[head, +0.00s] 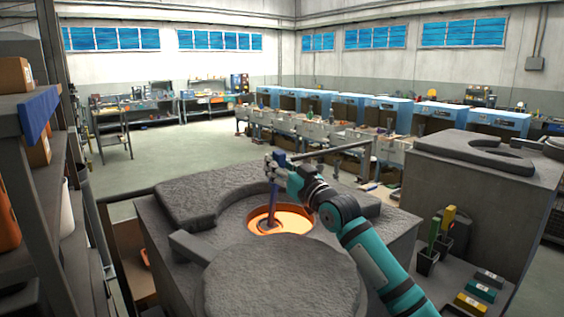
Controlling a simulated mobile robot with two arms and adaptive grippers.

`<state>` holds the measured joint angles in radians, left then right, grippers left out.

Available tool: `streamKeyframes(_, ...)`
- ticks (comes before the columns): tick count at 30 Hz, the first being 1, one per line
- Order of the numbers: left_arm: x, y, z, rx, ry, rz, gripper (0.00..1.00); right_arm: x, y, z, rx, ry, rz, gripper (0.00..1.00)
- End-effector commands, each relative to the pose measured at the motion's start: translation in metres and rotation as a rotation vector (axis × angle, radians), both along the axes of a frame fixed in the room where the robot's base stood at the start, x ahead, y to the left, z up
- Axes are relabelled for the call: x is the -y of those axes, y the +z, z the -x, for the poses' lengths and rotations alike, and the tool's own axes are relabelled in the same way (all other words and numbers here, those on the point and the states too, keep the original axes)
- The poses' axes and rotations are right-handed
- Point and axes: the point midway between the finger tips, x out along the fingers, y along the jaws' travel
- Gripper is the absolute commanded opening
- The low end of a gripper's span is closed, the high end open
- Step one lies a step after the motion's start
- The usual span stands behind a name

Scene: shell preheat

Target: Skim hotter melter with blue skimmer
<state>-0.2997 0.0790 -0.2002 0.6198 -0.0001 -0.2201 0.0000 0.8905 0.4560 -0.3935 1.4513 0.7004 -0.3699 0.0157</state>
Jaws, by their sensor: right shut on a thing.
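My right gripper (277,170) is shut on the blue skimmer (272,202) above the near melter (395,238). The skimmer hangs down steeply, its lower end at the left part of the glowing orange melt (292,218) in the round opening. Whether its tip is under the surface is hard to tell. A round grey lid (285,282) lies in front of the opening and hides part of the melter top. A second grey melter (480,195) stands at the right. Which one is hotter I cannot tell. My left gripper is not in view.
A black holder (427,264) with green and yellow handles stands right of the near melter, beside several coloured blocks (471,303). A shelf rack (35,110) rises close at the left. Blue machines (435,118) line the back right. The floor (180,150) at back left is clear.

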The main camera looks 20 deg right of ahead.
Motion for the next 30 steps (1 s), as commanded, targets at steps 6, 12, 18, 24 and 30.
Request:
streamKeyframes(6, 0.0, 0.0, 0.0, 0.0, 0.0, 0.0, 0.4, -0.004, 0.001, 0.001, 0.003, 0.006, -0.001, 0.0)
streamKeyframes(12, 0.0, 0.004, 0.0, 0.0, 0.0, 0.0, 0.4, -0.001, 0.001, 0.011, 0.002, 0.006, 0.0, 0.0)
streamKeyframes(18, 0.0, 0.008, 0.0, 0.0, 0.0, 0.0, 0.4, 0.004, 0.002, 0.025, 0.003, 0.005, 0.0, 0.0)
streamKeyframes(24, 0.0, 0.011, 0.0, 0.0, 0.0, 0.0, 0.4, 0.008, 0.001, 0.039, 0.002, 0.004, 0.0, 0.0)
streamKeyframes(30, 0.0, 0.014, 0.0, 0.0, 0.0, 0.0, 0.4, 0.012, 0.002, 0.052, 0.003, 0.003, 0.0, 0.0)
